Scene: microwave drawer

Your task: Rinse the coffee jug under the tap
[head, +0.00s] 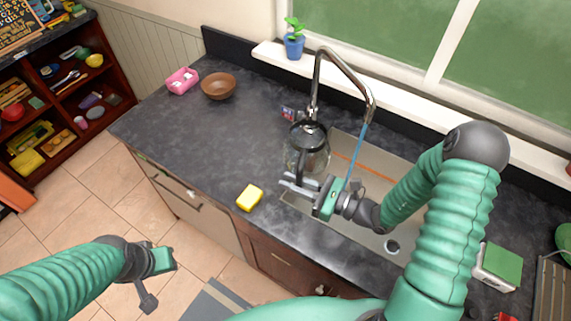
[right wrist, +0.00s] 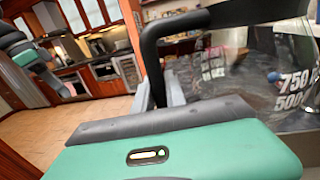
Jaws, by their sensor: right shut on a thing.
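The coffee jug (head: 316,160) is clear glass with a black lid and black handle. It is at the left end of the sink (head: 349,146), below and left of the curved tap (head: 342,60). My right gripper (head: 298,184) is shut on the jug's handle. The right wrist view shows the black handle (right wrist: 152,55) close up and the glass with printed volume marks (right wrist: 285,85). A blue water stream (head: 357,150) falls from the tap to the right of the jug, passing by my right gripper. My left gripper (head: 158,280) hangs low over the floor, away from the counter; its fingers are unclear.
A yellow sponge (head: 250,197) lies on the dark counter (head: 190,130) left of the sink. A brown bowl (head: 218,86) and a pink holder (head: 182,81) stand at the back left. A potted plant (head: 294,42) is on the sill. The counter's middle left is clear.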

